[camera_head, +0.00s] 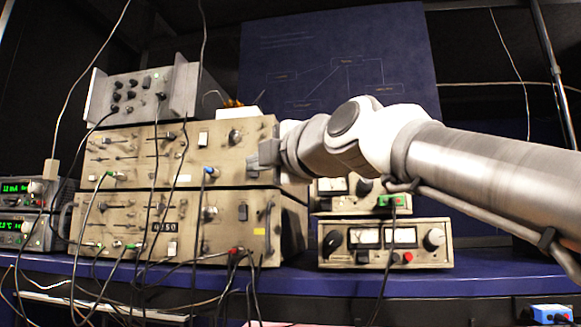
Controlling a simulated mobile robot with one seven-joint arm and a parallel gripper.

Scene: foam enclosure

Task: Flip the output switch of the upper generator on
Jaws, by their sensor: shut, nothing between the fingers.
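The upper generator (135,150) is a beige panel unit with knobs, sliders and plugged cables. It sits on a similar lower generator (130,212). My gripper (256,158) is shut and empty at the right end of the upper generator's front, right at or very near the panel; I cannot tell whether it touches. A dark rocker switch (243,212) shows on the right of the lower generator. The matching spot on the upper generator is hidden behind my gripper, so I cannot see its output switch or its position. A white switch (203,139) shows further left on the upper panel.
A grey box (138,93) stands on top of the upper generator. Loose cables (150,215) hang across both fronts. Beige meter units (385,244) stand to the right on the blue shelf (440,285). Displays with green digits (18,188) stand at far left.

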